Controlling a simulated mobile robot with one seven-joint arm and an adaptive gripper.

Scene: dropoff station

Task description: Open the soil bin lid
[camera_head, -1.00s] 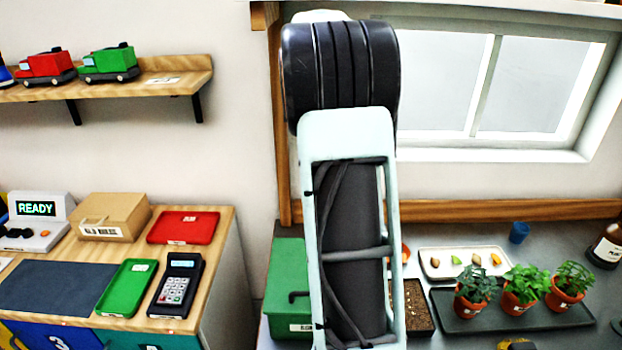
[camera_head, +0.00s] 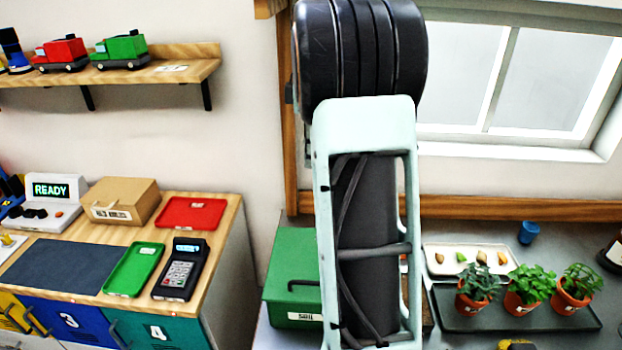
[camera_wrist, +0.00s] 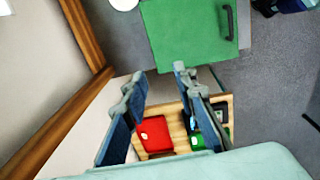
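The soil bin is a green box (camera_head: 290,275) with a label on its front, on the grey counter, partly hidden behind my arm in the head view. Its lid is shut, and a dark handle (camera_head: 303,285) shows at the front. In the wrist view the green lid (camera_wrist: 188,35) lies at the top, with the dark handle (camera_wrist: 229,22) at its right edge. My gripper (camera_wrist: 156,84) shows two blue-grey fingers standing apart with nothing between them. The fingertips appear near the lid's lower edge in that view; contact cannot be told. The gripper is hidden in the head view.
Potted plants (camera_head: 522,290) stand on a dark tray right of my arm, with a white tray (camera_head: 468,260) and a blue cup (camera_head: 528,232) behind. On the left, a wooden counter (camera_head: 215,235) holds a red tray (camera_head: 192,212), a green tray (camera_head: 133,270) and a card reader (camera_head: 180,269).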

